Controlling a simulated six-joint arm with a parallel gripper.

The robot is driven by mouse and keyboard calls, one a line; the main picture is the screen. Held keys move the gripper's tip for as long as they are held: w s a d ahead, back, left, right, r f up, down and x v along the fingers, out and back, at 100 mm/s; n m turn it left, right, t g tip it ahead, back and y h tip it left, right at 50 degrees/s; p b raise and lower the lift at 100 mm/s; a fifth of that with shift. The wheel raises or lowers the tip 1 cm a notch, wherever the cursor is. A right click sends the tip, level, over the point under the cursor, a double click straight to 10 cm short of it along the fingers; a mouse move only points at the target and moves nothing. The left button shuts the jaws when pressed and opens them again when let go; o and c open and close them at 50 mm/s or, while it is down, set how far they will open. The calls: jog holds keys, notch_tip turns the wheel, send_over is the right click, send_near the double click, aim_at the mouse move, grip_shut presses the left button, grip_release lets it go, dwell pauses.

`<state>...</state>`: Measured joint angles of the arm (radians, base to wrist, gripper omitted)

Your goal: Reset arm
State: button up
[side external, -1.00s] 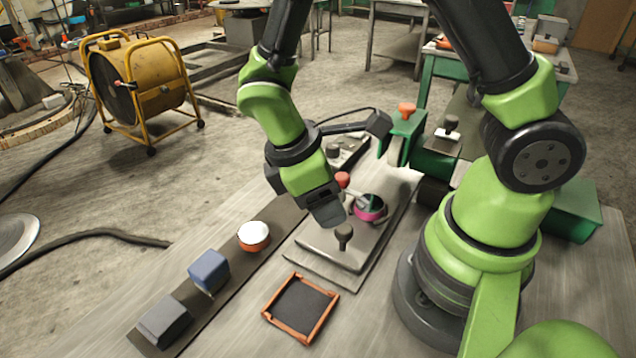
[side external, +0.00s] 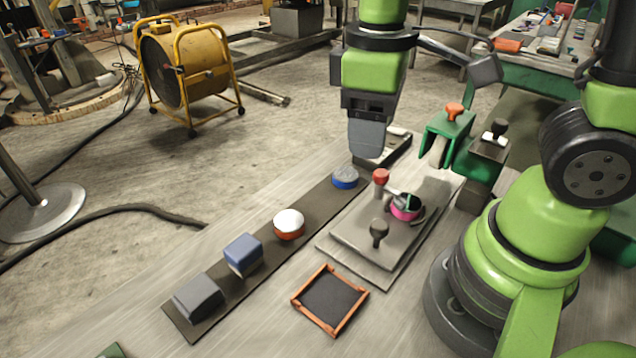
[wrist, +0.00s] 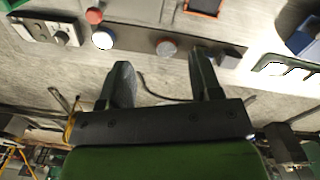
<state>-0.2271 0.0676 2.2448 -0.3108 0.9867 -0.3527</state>
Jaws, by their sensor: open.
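My gripper (side external: 367,145) is raised near the far end of the dark strip, pointing down in the side view. In the wrist view my gripper (wrist: 163,75) has its two fingers wide apart with nothing between them. In the side view, the finger gap is hidden.
The dark strip holds a grey block (side external: 198,297), a blue block (side external: 243,254), a white-topped orange round (side external: 288,224) and a blue-grey round (side external: 345,177). Beside it are a knobbed plate (side external: 350,235) with a pink cup (side external: 406,208) and an orange-framed tray (side external: 330,299).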

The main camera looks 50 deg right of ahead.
jog(key=s+d+r+m+t+y, duration=0.1)
jog(key=s+r+m+t+y, duration=0.1)
jog(key=s+r+m+t, duration=0.3)
notch_tip(320, 180, up, 4)
jog(key=m+t, duration=0.2)
jog(key=m, duration=0.1)
jog(key=shift+s+d, duration=0.15)
jog(key=shift+s, duration=0.25)
dwell(1.7)
